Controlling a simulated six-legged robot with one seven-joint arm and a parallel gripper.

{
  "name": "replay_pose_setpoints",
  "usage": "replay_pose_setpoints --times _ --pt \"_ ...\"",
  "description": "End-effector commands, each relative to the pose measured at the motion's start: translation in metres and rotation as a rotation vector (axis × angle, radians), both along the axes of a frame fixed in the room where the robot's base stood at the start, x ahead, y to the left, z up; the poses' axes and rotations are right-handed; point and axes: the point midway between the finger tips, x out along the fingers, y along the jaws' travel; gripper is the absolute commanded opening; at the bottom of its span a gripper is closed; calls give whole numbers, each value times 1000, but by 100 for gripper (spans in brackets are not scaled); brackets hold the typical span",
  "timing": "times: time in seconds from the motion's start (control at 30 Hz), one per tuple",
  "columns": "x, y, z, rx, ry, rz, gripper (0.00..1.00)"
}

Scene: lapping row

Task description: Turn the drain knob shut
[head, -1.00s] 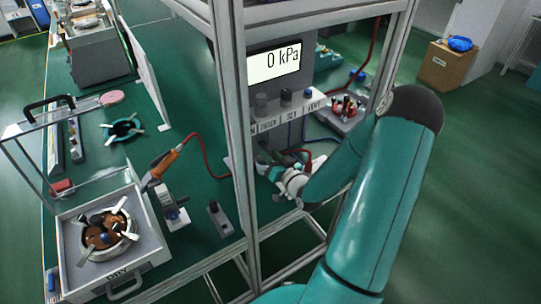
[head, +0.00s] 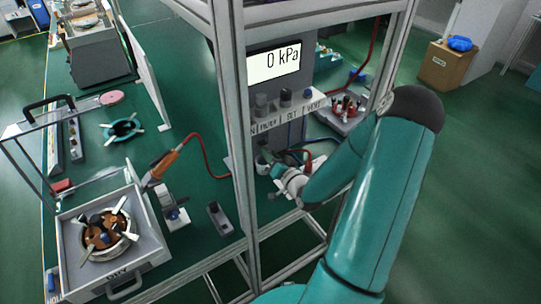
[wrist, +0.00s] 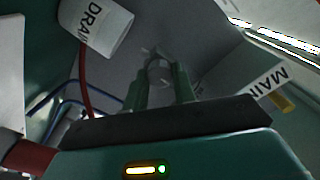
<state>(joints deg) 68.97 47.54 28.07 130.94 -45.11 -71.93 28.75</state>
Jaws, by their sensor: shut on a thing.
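In the wrist view, my gripper (wrist: 161,84) has its two green fingers closed on both sides of a small grey round knob (wrist: 159,68), which I take as the drain knob. A pale cylinder marked DRAIN (wrist: 96,28) is close by at the upper left. The fingers hide part of the knob, and its turn angle cannot be read. In the head view, my gripper (head: 277,169) is low behind the frame post, under the display panel. The knob cannot be made out there.
A MAIN label (wrist: 267,80) and a yellow part (wrist: 282,103) are at right in the wrist view. Red and blue hoses run at left. The metal frame post (head: 241,150) stands close beside my wrist. The display (head: 273,62) reads 0 kPa.

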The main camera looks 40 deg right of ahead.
Motion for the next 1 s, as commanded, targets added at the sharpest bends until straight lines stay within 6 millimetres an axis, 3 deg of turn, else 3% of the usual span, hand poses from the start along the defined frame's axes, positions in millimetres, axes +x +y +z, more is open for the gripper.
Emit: replay_pose_setpoints --times 0.03,0.07,0.17,0.57,0.77,1.0 --pt "0 0 1 0 -2 0 4" --pt "0 0 1 0 -2 0 30" --pt "0 0 0 0 -1 -1 48" --pt "-8 0 0 -1 1 -2 48" --pt "-42 1 0 -1 3 -3 48" --pt "-96 5 0 -1 1 -3 48"
